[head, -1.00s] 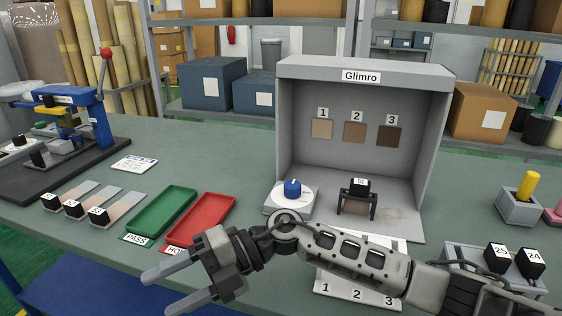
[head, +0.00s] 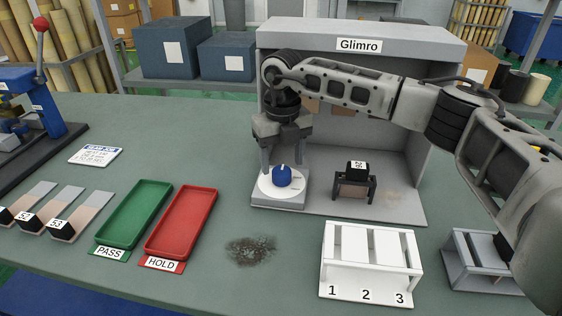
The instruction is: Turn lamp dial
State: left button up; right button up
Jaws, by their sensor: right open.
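The blue lamp dial (head: 282,177) sits on a round white plate on a grey block (head: 277,201) at the left front of the grey Glimro booth (head: 440,47). My right gripper (head: 283,165) points down over the dial with its fingers apart. One finger shows on the left of the dial and the other behind it to the right. I cannot tell whether either finger touches the dial. My left gripper is not in view.
A small stand with a black-topped sample (head: 357,168) stands inside the booth. Green (head: 134,216) and red (head: 181,224) trays lie to the left. A white numbered rack (head: 371,264) stands in front. A dark smudge (head: 251,250) marks the table.

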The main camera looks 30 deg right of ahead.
jog(key=shift+f, duration=1.1)
jog(key=c, duration=1)
jog(key=shift+m, duration=0.4)
jog(key=m+p, duration=0.1)
jog(key=m, duration=0.3)
jog(key=shift+r+m, duration=0.1)
jog(key=shift+m, duration=0.3)
jog(key=m+p, duration=0.1)
jog(key=m, duration=0.5)
jog(key=shift+w, duration=0.1)
jog(key=o, duration=1)
